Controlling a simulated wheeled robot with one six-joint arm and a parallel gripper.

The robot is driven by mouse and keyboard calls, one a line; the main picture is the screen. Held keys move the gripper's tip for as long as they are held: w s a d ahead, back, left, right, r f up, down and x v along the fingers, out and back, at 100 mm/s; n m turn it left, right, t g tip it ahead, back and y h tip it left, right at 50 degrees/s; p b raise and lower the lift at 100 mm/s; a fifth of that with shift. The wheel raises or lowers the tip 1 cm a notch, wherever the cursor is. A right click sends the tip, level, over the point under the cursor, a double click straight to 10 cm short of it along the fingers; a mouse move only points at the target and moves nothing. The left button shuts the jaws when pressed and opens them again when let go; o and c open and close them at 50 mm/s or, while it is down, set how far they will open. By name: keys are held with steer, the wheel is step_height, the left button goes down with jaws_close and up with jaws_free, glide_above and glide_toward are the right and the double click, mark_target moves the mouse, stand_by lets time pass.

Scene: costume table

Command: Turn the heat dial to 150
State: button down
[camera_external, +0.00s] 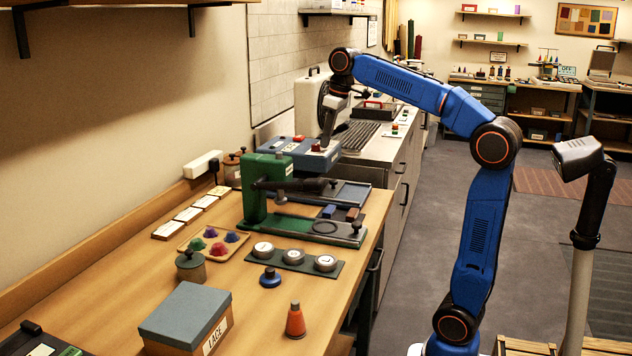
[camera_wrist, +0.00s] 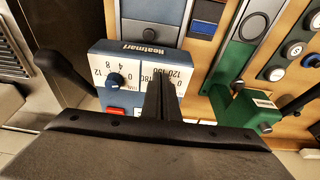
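The blue heat press box (camera_external: 300,151) stands behind the green press. In the wrist view its face (camera_wrist: 125,52) carries two white scales. The left scale, marked 0, 4, 8 and 12, has a blue knob (camera_wrist: 115,80). The heat scale (camera_wrist: 180,72), with 120, 150 and 180 on it, is partly covered by my fingers. My gripper (camera_wrist: 162,84) points down at this scale, its two dark fingers close together. In the external view my gripper (camera_external: 325,143) is at the top of the box. The heat dial's knob is hidden, so its setting and any grip on it cannot be seen.
A red switch (camera_wrist: 117,111) sits below the left knob, near my fingers. The green press (camera_external: 257,185) with its dark handle is close in front. An orange cone-shaped object (camera_external: 295,321) and a grey-lidded box (camera_external: 187,317) stand on the nearer wooden table.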

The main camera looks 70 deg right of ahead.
steer(key=shift+s, duration=0.15)
steer(key=shift+s+d, duration=0.15)
steer(key=shift+s, duration=0.05)
steer(key=w+v, duration=0.1)
steer(key=v, duration=0.4)
steer(key=shift+r, duration=0.55)
steer(key=shift+w, duration=0.1)
steer(key=shift+w+a+f, duration=0.1)
steer(key=shift+a+f, duration=0.35)
steer(key=shift+f, duration=0.55)
steer(key=shift+w+a+f, duration=0.15)
steer(key=shift+a+f, duration=0.25)
steer(key=shift+f, duration=0.6)
steer(key=shift+w+a+f, duration=0.1)
steer(key=shift+a+f, duration=0.35)
steer(key=shift+f, duration=0.55)
steer(key=shift+s+d, duration=0.1)
steer(key=shift+d, duration=0.5)
steer(key=shift+d, duration=0.55)
